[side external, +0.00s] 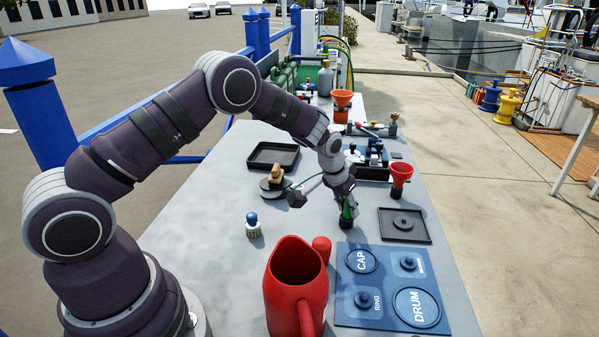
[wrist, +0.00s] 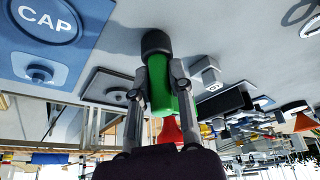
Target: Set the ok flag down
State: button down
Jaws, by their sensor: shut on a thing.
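The ok flag shows as a green piece with a black round base (side external: 346,222). In the wrist view the green part (wrist: 160,88) lies between my two fingers, with its black end pointing away from my palm. My gripper (side external: 343,196) is shut on it, low over the grey table (side external: 215,225). In the side view the black base is close to the tabletop. I cannot tell whether it touches. The flag's upper part is partly hidden by my fingers.
A blue board (side external: 388,318) marked CAP, RING and DRUM lies nearby, with a black square tray (side external: 424,235) behind it. A red jug (side external: 290,290) stands in front and a red funnel (side external: 402,173) to the right. A blue-topped brush (side external: 253,226) stands left, with bare table between.

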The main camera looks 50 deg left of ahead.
jog(key=c, duration=1)
grip_release()
jog(key=shift+f, duration=0.15)
jog(key=s+f+v, duration=0.1)
jog(key=s+v, duration=0.1)
jog(key=v, duration=0.9)
jog(key=s+d+f+v, duration=0.1)
jog(key=s+v, duration=0.1)
jog(key=v, duration=0.9)
jog(key=shift+m+t, duration=0.4)
jog(key=shift+m, duration=0.3)
jog(key=s, duration=1)
jog(key=shift+s+d+r, duration=0.2)
jog(key=shift+s+d, duration=0.1)
jog(key=shift+d, duration=0.1)
